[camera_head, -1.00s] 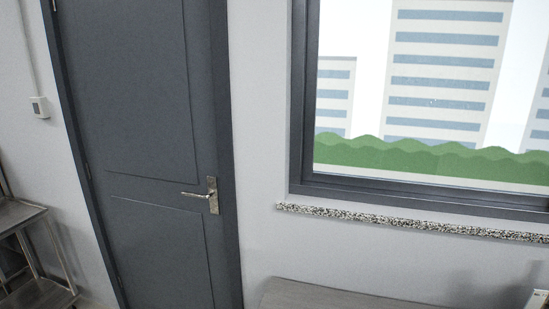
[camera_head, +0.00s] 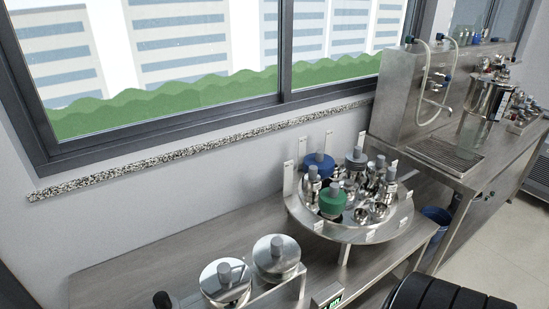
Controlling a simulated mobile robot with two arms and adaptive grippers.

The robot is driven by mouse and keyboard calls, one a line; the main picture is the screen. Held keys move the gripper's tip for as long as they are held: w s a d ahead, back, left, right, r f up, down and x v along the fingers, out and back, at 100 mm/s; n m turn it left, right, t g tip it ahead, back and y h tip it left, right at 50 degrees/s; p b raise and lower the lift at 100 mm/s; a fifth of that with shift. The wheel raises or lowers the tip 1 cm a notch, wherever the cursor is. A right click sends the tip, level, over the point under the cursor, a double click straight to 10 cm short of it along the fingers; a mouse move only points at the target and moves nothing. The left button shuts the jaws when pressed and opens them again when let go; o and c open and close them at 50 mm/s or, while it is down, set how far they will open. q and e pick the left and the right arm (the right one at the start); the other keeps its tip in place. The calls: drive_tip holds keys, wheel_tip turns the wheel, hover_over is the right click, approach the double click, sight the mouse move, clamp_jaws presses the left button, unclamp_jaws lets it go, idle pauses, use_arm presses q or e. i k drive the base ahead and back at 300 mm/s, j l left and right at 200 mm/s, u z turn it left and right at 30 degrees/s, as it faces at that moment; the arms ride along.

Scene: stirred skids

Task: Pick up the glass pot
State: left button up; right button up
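I cannot clearly make out a glass pot. A shiny, round pot-like vessel (camera_head: 488,98) stands on the steel counter at the right; whether it is glass or metal I cannot tell. Two round vessels with shiny lids and grey knobs, one at the front (camera_head: 225,284) and one behind it (camera_head: 277,256), stand at the near edge of the bench, their lower parts hidden.
A round steel carousel (camera_head: 345,232) holds several small metal vessels, with blue, green and grey tops among them. It stands on a steel bench (camera_head: 150,268) under the window. A counter with a tap unit (camera_head: 410,98) is at the right. A blue bin (camera_head: 437,217) sits below.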

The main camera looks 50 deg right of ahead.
sight(277, 256)
drive_tip(key=z, duration=1.45)
